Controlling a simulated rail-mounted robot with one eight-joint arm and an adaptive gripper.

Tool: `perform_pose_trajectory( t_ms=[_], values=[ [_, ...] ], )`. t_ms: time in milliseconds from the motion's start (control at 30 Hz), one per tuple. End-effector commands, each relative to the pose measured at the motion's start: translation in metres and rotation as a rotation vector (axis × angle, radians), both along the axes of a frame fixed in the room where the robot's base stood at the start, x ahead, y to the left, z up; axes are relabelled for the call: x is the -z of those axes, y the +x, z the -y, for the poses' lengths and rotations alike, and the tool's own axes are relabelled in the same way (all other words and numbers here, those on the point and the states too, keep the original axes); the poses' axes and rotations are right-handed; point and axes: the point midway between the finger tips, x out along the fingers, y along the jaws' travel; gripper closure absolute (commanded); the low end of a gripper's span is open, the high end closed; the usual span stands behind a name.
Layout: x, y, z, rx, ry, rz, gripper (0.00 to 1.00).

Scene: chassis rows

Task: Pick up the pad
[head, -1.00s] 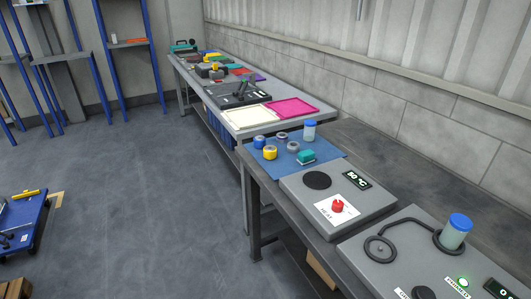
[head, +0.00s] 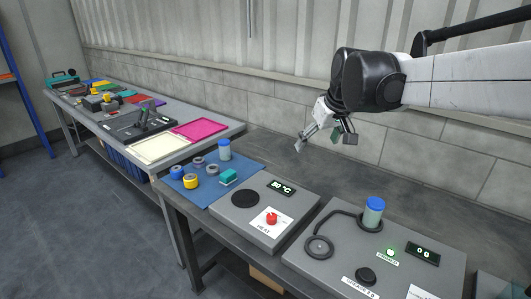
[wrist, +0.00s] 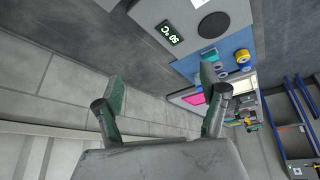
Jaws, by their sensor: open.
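The pad looks to be the small teal block (head: 228,176) with a pale lower edge, lying on the blue mat (head: 203,199) near the hot plate unit.
Yellow, blue and grey rolls (head: 191,181) and a blue-lidded jar (head: 224,150) stand around the pad on the mat. The heater unit (head: 245,221) with a 50 °C display is beside it. A scale unit (head: 330,265) with another jar (head: 373,211) is farther right. Cream and pink trays (head: 199,129) lie beyond.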

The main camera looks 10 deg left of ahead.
Motion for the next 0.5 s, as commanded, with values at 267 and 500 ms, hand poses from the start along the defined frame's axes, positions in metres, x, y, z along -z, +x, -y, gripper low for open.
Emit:
perform_pose_trajectory(
  t_ms=[267,500],
  values=[
    [0.024,0.074,-0.086,-0.163,-0.015,-0.028,0.25],
    [0.064,0.121,-0.164,-0.303,-0.025,-0.050,0.25]
  ],
)
